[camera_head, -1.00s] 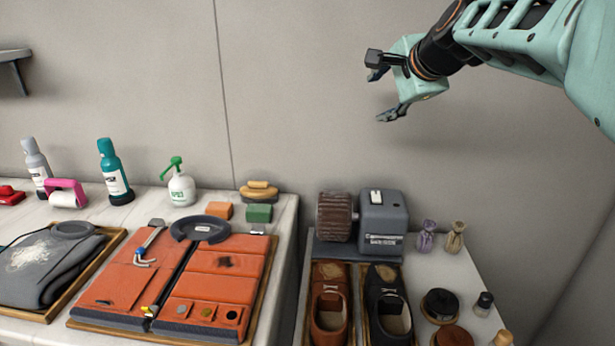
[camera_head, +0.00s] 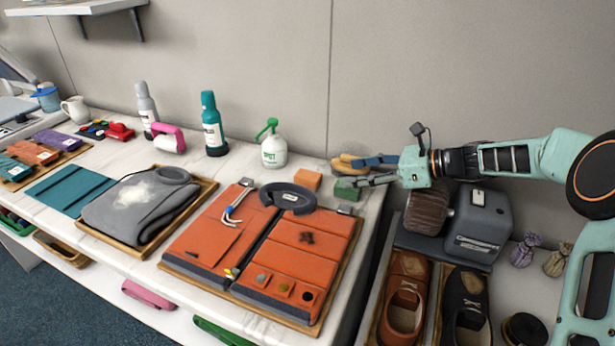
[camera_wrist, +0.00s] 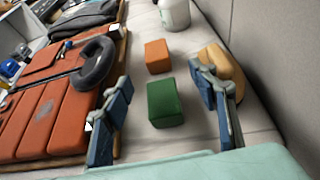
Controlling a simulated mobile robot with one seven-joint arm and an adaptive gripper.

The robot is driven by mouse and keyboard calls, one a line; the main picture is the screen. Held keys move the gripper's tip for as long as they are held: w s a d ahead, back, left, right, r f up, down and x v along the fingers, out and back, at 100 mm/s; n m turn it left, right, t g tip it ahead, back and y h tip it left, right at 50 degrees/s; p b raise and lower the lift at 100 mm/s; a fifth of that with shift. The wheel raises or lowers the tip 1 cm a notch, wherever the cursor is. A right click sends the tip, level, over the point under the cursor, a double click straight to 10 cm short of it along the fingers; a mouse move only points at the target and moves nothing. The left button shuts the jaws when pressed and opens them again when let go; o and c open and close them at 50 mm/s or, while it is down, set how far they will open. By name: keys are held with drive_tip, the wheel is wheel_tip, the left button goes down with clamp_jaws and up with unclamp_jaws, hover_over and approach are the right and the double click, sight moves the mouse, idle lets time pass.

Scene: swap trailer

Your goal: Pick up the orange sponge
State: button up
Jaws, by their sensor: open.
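The orange sponge (camera_head: 307,180) is a small block on the white counter, behind the dark ring on the orange panels. In the wrist view the orange sponge (camera_wrist: 158,56) lies ahead of my gripper (camera_wrist: 165,105), just beyond the green block (camera_wrist: 165,102). My gripper (camera_head: 368,172) is open and empty, its fingers pointing left, at the right end of the counter. The green block (camera_head: 346,189) is beside the fingers in the head view and between them in the wrist view. I cannot tell whether a finger touches it.
A brush (camera_head: 346,162) with a tan body lies by the wall, close to one finger. A white spray bottle (camera_head: 273,150) stands left of the sponge. The tray of orange panels (camera_head: 302,262) is in front. A shoe polishing machine (camera_head: 478,225) stands below my arm.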

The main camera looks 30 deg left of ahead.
sight(320, 178)
drive_tip(key=x, duration=0.3)
drive_tip(key=b+x, duration=0.1)
drive_tip(key=x, duration=0.6)
drive_tip(key=shift+s+a+f, duration=0.25)
drive_tip(key=shift+s+f, duration=0.05)
drive_tip(key=shift+s, duration=0.05)
drive_tip(key=shift+c, duration=0.5)
drive_tip(key=c, duration=1)
